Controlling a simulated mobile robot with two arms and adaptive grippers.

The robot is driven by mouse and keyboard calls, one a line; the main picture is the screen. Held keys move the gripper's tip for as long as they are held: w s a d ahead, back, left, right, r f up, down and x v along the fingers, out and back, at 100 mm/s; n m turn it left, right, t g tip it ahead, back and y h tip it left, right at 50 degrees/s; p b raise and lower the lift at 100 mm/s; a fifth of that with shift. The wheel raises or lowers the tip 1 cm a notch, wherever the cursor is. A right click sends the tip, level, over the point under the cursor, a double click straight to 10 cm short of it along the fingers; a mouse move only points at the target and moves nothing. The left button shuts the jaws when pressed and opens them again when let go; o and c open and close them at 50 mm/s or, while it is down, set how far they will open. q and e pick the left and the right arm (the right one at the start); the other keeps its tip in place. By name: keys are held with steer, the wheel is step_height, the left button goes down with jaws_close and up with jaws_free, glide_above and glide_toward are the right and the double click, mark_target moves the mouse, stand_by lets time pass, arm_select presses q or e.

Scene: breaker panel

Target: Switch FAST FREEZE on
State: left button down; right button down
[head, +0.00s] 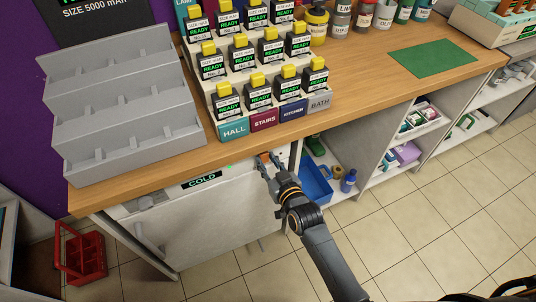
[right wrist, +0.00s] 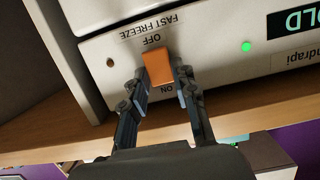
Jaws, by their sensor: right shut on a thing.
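The orange FAST FREEZE switch (right wrist: 158,66) is on the pale front panel of the cold unit (head: 195,225) under the counter. In the right wrist view the panel's lettering is upside down, with OFF above the switch and ON below it. My right gripper (right wrist: 162,78) has one finger on each side of the switch and is shut on it. Which position the switch is in, I cannot tell. In the head view my right gripper (head: 268,163) reaches the panel just below the counter edge, largely covering the switch. My left gripper is not in view.
A green light (right wrist: 246,46) and a COLD display (head: 202,180) are on the same panel. The wooden counter (head: 360,97) overhangs it, with rows of yellow-capped items and a grey stepped rack (head: 120,105) on top. A blue bin (head: 316,184) stands to the right.

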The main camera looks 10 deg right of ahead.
stand_by(0.4)
steer(key=c, duration=1)
jaws_free()
steer(key=shift+c, duration=0.2)
steer(key=v, duration=1.2)
steer(key=shift+r, duration=0.1)
